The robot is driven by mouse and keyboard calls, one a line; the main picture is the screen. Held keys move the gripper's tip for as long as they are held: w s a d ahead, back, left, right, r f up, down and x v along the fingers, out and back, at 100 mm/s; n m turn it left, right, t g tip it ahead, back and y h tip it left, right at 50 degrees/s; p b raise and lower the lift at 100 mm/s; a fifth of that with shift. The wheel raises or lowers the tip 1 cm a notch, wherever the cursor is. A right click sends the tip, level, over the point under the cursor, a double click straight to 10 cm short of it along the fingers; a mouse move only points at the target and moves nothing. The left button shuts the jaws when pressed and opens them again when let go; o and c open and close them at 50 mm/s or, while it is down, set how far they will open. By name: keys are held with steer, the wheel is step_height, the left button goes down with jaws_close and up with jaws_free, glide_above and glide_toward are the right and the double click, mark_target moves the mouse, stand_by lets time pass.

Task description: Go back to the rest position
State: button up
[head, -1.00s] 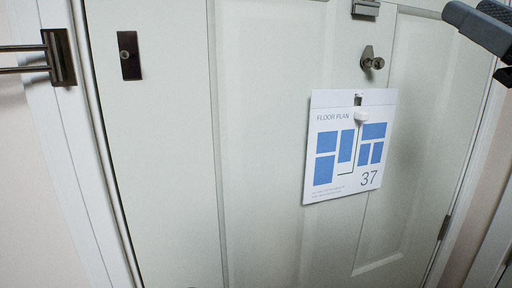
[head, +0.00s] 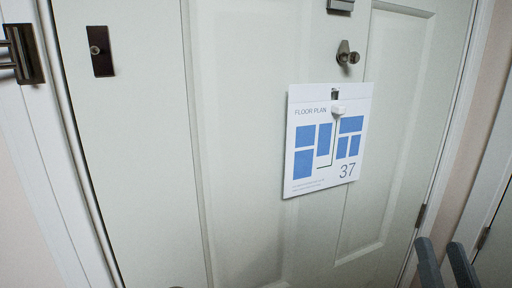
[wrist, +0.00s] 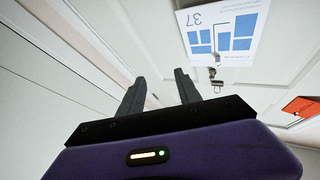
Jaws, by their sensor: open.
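My gripper (head: 446,264) shows at the lower right of the head view, as two dark grey fingers held apart. In the wrist view my gripper (wrist: 160,90) is open, with nothing between its fingers. The sign (wrist: 245,48) also shows upside down at the top of the wrist view. My gripper is apart from the sign, to its lower right in the head view.
The white panelled door (head: 140,170) looks shut. A lock (head: 347,54) sits above the sign, and a dark plate (head: 100,50) is at the upper left. A dark handle fitting (head: 24,54) is on the left frame. A red-orange thing (wrist: 300,106) is at the wrist view's right edge.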

steer(key=s+a+f+n+g+y, duration=0.2)
steer(key=s+a+f+g, duration=0.2)
steer(key=s+f, duration=0.8)
steer(key=s+a+f+n+g+y, duration=0.3)
steer(key=s+a+f+g, duration=0.1)
steer(key=s+f, duration=0.8)
steer(key=shift+s+a+y, duration=0.3)
steer(key=shift+s+a, duration=0.5)
steer(key=shift+s, duration=0.3)
